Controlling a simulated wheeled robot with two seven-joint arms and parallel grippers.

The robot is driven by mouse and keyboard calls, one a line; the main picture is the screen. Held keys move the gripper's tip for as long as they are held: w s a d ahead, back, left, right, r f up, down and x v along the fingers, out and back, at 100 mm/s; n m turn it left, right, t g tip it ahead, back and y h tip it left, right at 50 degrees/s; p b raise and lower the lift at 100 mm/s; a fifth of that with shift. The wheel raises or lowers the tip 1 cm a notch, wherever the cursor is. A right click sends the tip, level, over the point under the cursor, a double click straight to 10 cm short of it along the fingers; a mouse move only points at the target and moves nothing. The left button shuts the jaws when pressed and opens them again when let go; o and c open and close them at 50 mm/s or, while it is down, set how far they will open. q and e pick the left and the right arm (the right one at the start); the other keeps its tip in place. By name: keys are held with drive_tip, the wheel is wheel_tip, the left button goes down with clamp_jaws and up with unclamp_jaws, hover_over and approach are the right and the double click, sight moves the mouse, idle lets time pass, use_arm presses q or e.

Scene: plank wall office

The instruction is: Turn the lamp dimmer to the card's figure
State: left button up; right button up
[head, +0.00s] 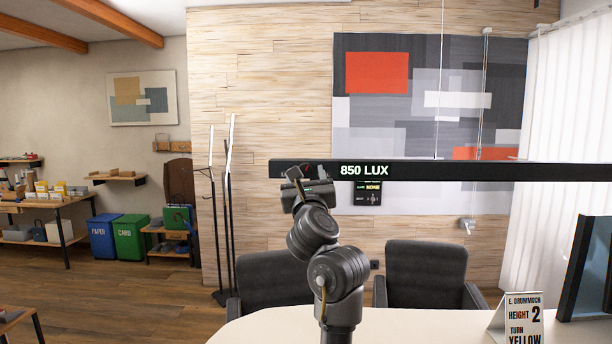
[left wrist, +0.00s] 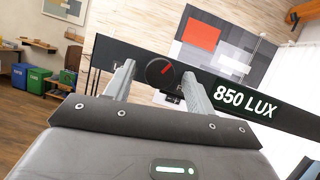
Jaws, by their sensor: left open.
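The lamp is a long black bar (head: 440,171) hanging across the head view, with a white readout of 850 LUX (head: 364,171). Its dimmer knob (left wrist: 160,72) is round and dark with a red pointer mark tilted up and to the right. My left gripper (head: 308,176) is open in front of the bar's left end and hides the knob in the head view. In the left wrist view its two fingers stand on either side of the knob; contact is not visible. The card (head: 520,320) reads E.
A pale table (head: 430,322) lies below, with two dark chairs (head: 425,273) behind it. A dark frame (head: 586,268) stands at the right. A small dark panel (head: 367,194) with lit text shows beneath the bar. A coat stand (head: 227,210) stands at left.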

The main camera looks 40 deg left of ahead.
use_arm(q)
drive_tip(key=c, duration=1)
drive_tip(key=shift+o, duration=0.2)
drive_tip(key=m+b, duration=0.1)
drive_tip(key=m, duration=0.1)
drive_tip(key=m+t+h+b, duration=0.1)
drive_tip(key=m+b, duration=0.1)
drive_tip(key=shift+t+h, duration=0.3)
drive_tip(key=shift+m, duration=0.3)
drive_tip(key=o, duration=1)
drive_tip(key=shift+s, duration=0.1)
drive_tip(key=shift+c, duration=0.2)
drive_tip(key=b+v, duration=0.3)
drive_tip(key=v, duration=0.7)
drive_tip(key=shift+s+d+f, duration=0.15)
drive_tip(key=shift+s+f, duration=0.05)
drive_tip(key=shift+s, duration=0.05)
